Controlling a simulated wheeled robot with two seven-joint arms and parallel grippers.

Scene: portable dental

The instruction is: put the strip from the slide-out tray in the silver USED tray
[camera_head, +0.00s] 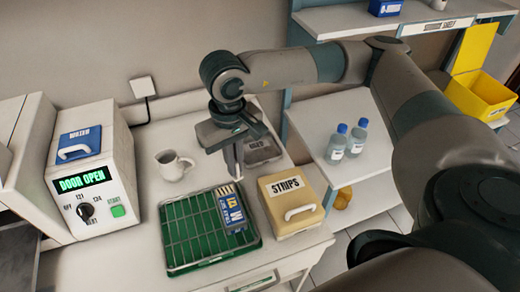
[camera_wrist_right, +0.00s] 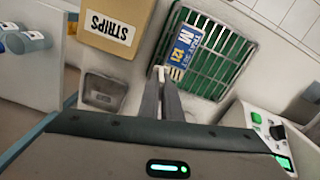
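The silver USED tray (camera_head: 264,150) sits on the counter behind the STRIPS box; it also shows in the right wrist view (camera_wrist_right: 103,91). My right gripper (camera_head: 237,174) points down just left of the silver tray, above the far edge of the green-lined wire tray. In the right wrist view its fingers (camera_wrist_right: 160,72) are close together. A small pale bit shows at their tips, and I cannot tell whether it is a strip. No strip is clearly visible elsewhere, and I cannot make out the slide-out tray. My left gripper is out of view.
The wire tray (camera_head: 180,247) holds a blue-labelled pack (camera_head: 232,209). The STRIPS box (camera_head: 291,203) stands at its right. A white mug (camera_head: 172,166) stands behind it. A machine reading DOOR OPEN (camera_head: 88,183) is at the left. Two bottles (camera_head: 357,137) stand on the right shelf.

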